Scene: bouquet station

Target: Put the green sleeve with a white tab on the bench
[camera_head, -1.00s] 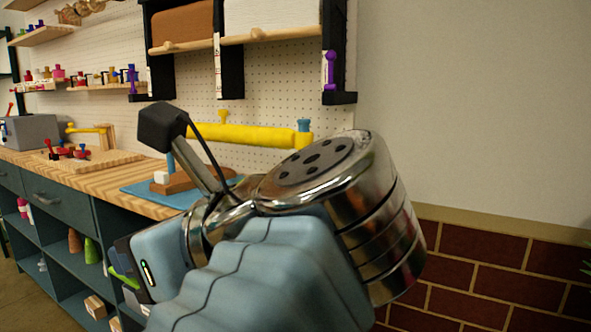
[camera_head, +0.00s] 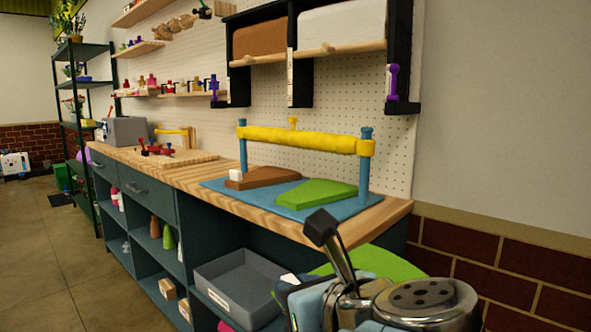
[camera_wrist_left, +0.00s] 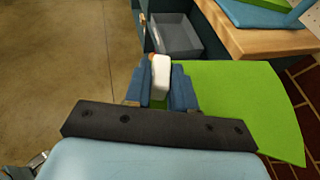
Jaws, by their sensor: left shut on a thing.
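My left gripper (camera_wrist_left: 160,88) is shut on the white tab (camera_wrist_left: 161,75) of a green sleeve. The flat green sleeve (camera_wrist_left: 245,105) spreads out to the right of the fingers in the left wrist view. In the head view the held sleeve (camera_head: 378,262) shows behind my left wrist, off the front edge of the bench; the wrist hides part of it. The bench (camera_head: 190,174) has a wooden top. My right gripper is not in view.
A blue mat (camera_head: 222,187) on the bench carries a brown sleeve (camera_head: 268,177) with a white block and another green sleeve (camera_head: 318,192). A yellow roll (camera_head: 300,139) on blue posts stands over it. A grey tray (camera_head: 240,290) sits on the shelf below.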

